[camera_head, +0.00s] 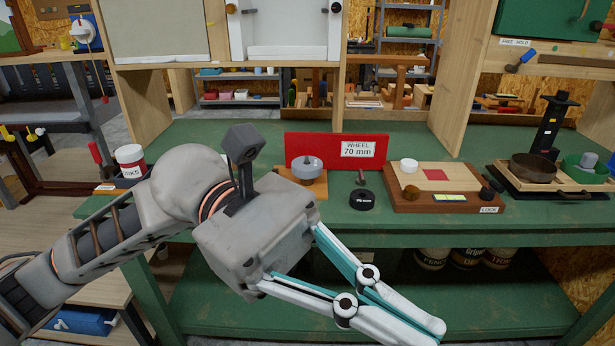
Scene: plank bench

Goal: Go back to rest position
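My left arm comes in from the left, and my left gripper (432,332) reaches down to the lower middle, in front of the green bench (400,237). Its two fingers lie together and look shut, with nothing seen between them. It is clear of the things on the bench top. My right gripper is not in view.
A red panel marked WHEEL 70 mm (300,147) stands behind a grey wheel (307,167) on a wooden block. To the right are a black ring (362,199), a wooden lock board (450,179) and a tray with a bowl (533,167). Cans (431,258) stand on the lower shelf.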

